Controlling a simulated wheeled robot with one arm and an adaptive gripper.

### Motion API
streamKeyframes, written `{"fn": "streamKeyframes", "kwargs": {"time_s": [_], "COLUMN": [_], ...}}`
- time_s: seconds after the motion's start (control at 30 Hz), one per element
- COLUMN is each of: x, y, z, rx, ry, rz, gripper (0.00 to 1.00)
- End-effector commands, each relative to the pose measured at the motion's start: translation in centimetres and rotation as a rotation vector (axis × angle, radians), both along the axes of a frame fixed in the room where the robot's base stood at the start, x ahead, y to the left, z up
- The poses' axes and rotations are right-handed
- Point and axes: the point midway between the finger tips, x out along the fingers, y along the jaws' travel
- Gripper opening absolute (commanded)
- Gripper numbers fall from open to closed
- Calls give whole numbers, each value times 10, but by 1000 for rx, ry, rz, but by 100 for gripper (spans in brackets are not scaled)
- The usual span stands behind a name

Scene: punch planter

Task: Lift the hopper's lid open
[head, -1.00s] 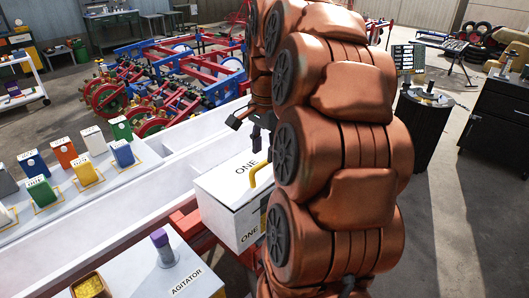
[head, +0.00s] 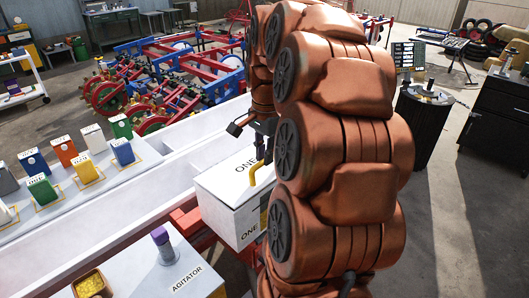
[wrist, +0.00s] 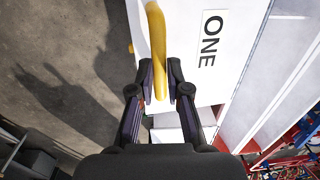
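The hopper (head: 228,215) is a white box with a flat white lid (head: 222,178) marked "ONE", and the lid lies closed on it. A yellow bar handle (head: 262,176) stands on the lid's right part, partly behind my arm. In the wrist view the handle (wrist: 157,45) runs down between the two fingers of my gripper (wrist: 161,75). The fingers stand apart on either side of it, with small gaps showing. In the head view my gripper (head: 261,150) is at the handle, largely hidden by my arm. The lid also shows in the wrist view (wrist: 190,75).
A long white trough (head: 150,190) runs beside the hopper. Several coloured boxes stand on a white panel (head: 70,180) to the left. A table labelled "AGITATOR" (head: 200,285) is in front, with a purple-topped knob (head: 162,245). Open floor lies right of my arm.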

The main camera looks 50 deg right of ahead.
Motion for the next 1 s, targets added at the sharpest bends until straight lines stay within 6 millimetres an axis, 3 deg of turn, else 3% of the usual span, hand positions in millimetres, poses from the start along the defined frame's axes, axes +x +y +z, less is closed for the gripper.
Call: {"fn": "streamKeyframes", "kwargs": {"time_s": [1.0], "x": [8], "y": [3], "z": [2], "rx": [-1], "ry": [-14], "rz": [7], "gripper": [0]}}
